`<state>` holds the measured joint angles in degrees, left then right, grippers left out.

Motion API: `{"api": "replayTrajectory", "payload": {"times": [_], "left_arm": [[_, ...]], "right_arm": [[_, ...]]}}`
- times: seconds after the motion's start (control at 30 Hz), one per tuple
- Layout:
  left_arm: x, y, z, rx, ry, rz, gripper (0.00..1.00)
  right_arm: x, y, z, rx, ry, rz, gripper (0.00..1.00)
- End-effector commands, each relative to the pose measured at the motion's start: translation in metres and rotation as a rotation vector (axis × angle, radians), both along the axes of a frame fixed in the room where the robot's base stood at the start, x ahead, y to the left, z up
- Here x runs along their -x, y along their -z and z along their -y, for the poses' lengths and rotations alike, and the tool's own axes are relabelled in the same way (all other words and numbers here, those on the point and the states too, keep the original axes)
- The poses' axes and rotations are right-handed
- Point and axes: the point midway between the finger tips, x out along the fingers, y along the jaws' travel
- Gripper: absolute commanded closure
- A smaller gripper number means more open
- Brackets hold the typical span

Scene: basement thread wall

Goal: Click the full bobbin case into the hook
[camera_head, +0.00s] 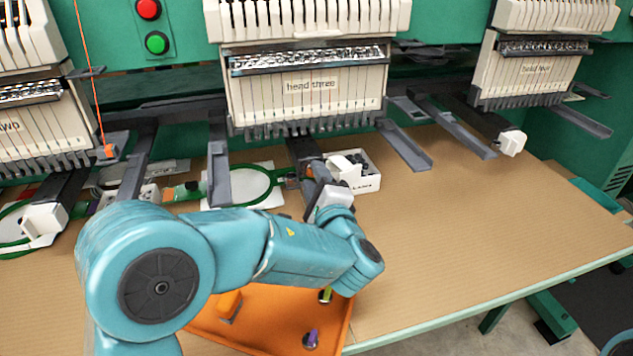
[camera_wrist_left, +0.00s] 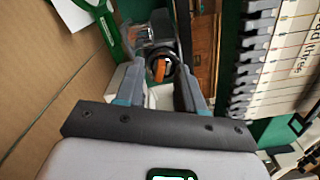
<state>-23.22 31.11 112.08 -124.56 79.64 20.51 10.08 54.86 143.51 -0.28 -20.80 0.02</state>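My left gripper (camera_head: 312,179) is at the front end of the dark machine arm (camera_head: 303,150) under head three, partly hidden by my own wrist. In the left wrist view its two fingers (camera_wrist_left: 161,78) stand either side of a dark round bobbin case (camera_wrist_left: 161,59) with orange in it, and look closed on it. A glassy grey part at the machine arm's end lies right behind the case. The hook is not clearly told apart from the case, and I cannot tell if the case sits in it. My right gripper is not in view.
A white box (camera_head: 367,183) with dark parts stands right of my gripper. A green hoop (camera_head: 268,188) lies left. An orange tray (camera_head: 270,328) holds a green bobbin (camera_head: 326,295), a purple bobbin (camera_head: 311,339) and an orange piece (camera_head: 229,304). The table (camera_head: 480,220) is clear at right.

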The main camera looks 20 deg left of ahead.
Motion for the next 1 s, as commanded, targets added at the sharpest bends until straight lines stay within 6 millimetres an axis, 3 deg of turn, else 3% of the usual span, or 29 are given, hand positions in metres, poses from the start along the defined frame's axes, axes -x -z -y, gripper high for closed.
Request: {"api": "replayTrajectory", "payload": {"times": [0.17, 0.7, 1.0], "left_arm": [[0.011, 0.000, 0.009, 0.000, 0.004, -0.001, 0.62], [0.118, 0.000, 0.081, -0.002, 0.005, 0.000, 0.62], [0.136, 0.000, 0.092, -0.001, 0.000, 0.001, 0.62]], "right_arm": [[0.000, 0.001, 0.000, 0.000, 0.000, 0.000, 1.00], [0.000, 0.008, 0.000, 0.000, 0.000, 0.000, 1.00], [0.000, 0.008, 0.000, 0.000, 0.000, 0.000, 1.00]]}}
